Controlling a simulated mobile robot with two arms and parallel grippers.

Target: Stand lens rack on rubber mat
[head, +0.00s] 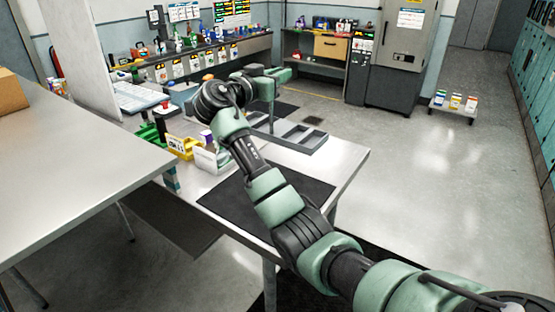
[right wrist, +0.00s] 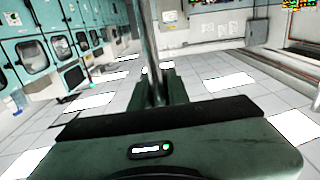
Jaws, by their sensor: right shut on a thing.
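My right gripper (head: 273,74) is over the far part of the near table, and it also shows in the right wrist view (right wrist: 158,92). It is shut on a thin grey upright bar (right wrist: 152,45), which looks like the handle of the lens rack. A grey tray with several compartments (head: 318,139) lies below and beside the gripper. The black rubber mat (head: 232,204) lies flat on the near part of the table, partly covered by my right arm; its visible part is bare. My left gripper is not in view.
Left of the tray stand a white box (head: 212,160), a yellow bin (head: 183,147) and a green bin (head: 150,133). A low cart with small boxes (head: 455,105) stands on open floor at right.

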